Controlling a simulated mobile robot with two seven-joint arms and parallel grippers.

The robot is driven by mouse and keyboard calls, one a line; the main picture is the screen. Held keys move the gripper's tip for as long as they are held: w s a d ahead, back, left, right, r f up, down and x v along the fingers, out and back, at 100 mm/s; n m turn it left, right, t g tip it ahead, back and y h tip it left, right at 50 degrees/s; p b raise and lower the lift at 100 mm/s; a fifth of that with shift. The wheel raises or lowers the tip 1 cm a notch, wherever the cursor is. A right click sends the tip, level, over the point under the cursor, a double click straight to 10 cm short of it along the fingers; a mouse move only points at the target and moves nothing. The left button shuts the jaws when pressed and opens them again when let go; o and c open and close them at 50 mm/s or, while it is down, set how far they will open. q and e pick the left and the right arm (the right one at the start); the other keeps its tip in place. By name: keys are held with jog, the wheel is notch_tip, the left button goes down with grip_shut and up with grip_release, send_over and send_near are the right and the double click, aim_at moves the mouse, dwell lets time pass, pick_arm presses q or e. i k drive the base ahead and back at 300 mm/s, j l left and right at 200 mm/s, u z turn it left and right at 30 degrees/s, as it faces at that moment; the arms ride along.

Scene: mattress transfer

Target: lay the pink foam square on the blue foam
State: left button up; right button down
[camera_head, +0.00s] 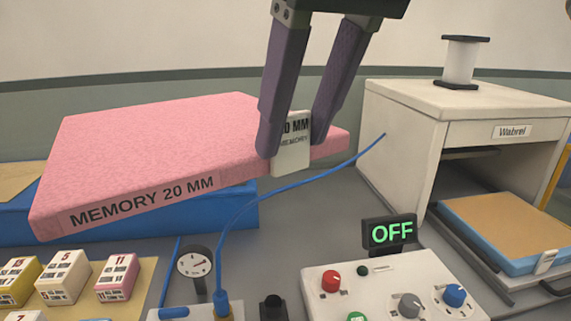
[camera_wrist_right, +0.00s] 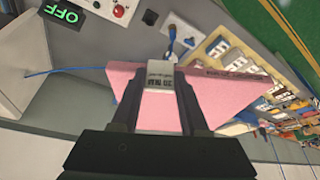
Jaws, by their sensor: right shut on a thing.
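The pink foam square (camera_head: 150,145), marked "MEMORY 20 MM", is held up and slightly tilted in the head view. It also shows in the right wrist view (camera_wrist_right: 225,100). My right gripper (camera_head: 290,140) is shut on the white tab (camera_head: 291,160) at the foam's right edge; the wrist view shows the tab between the fingers (camera_wrist_right: 158,90). The blue foam (camera_head: 120,222) lies on the counter below and behind the pink square, which hides much of it. Whether the two touch is hard to tell. My left gripper is not in view.
A cream press-like cabinet (camera_head: 410,115) labelled "Wabrel" stands at the right, with a tan-topped blue tray (camera_head: 505,228) in front. A control box (camera_head: 385,285) with an "OFF" display (camera_head: 391,233), a gauge (camera_head: 195,262), a blue cable (camera_head: 290,180) and small labelled blocks (camera_head: 65,275) fill the front.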

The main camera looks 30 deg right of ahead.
aim_at(512, 221)
jog(key=k+l, duration=0.2)
jog(key=l, duration=0.15)
jog(key=k+l+z, duration=0.15)
jog(key=l, duration=0.25)
jog(key=k+l, duration=0.25)
jog(key=k+l+z, duration=0.1)
jog(key=l, duration=0.4)
jog(key=k+l, duration=0.2)
jog(key=l, duration=0.2)
jog(key=i+l+z, duration=0.15)
jog(key=i+l, duration=0.15)
jog(key=l, duration=0.1)
